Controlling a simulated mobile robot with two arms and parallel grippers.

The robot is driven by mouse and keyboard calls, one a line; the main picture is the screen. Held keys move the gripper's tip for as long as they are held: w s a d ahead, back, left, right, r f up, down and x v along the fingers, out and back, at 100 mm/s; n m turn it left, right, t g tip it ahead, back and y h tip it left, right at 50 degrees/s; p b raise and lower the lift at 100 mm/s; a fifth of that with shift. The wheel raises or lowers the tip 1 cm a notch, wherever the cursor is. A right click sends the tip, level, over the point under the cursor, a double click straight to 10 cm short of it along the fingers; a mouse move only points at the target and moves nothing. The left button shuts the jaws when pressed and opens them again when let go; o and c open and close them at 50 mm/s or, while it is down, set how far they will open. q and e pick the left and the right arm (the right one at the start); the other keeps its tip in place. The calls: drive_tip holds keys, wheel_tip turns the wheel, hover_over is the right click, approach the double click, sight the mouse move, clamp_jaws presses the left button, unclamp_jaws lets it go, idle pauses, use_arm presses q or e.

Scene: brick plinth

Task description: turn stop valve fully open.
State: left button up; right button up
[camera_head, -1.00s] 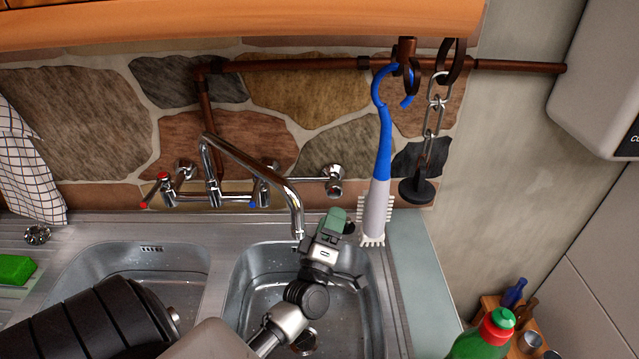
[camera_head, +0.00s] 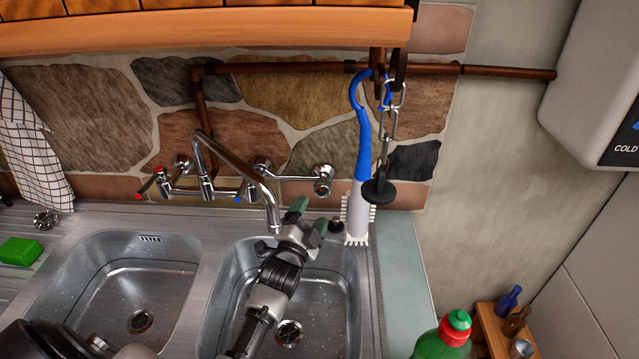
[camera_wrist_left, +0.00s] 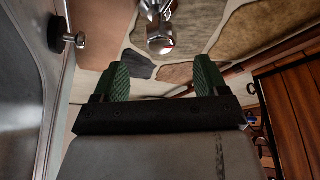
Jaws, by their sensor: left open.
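A chrome valve fitting (camera_head: 323,178) sits low on the stone wall, right of the tap. I cannot tell for sure that it is the stop valve. A similar chrome fitting (camera_wrist_left: 160,35) shows at the top of the left wrist view, beyond the fingers. My left gripper (camera_head: 309,215) is open and empty over the back of the right basin, below that fitting and apart from it. Its two green fingers (camera_wrist_left: 162,80) are spread in the left wrist view. A small dark knob (camera_head: 337,225) is close by its right finger. My right gripper is not in view.
The curved tap spout (camera_head: 240,165) hangs just left of my gripper. A blue-and-white brush (camera_head: 362,170) and a chain with a black plug (camera_head: 379,191) hang to the right. A green bottle (camera_head: 443,338) stands at front right. Both basins (camera_head: 130,265) look empty.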

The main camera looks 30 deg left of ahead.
sight(325, 181)
use_arm(q)
drive_tip(key=p+x, duration=0.1)
drive_tip(key=x, duration=0.9)
drive_tip(key=shift+p, duration=0.35)
drive_tip(key=c, duration=0.9)
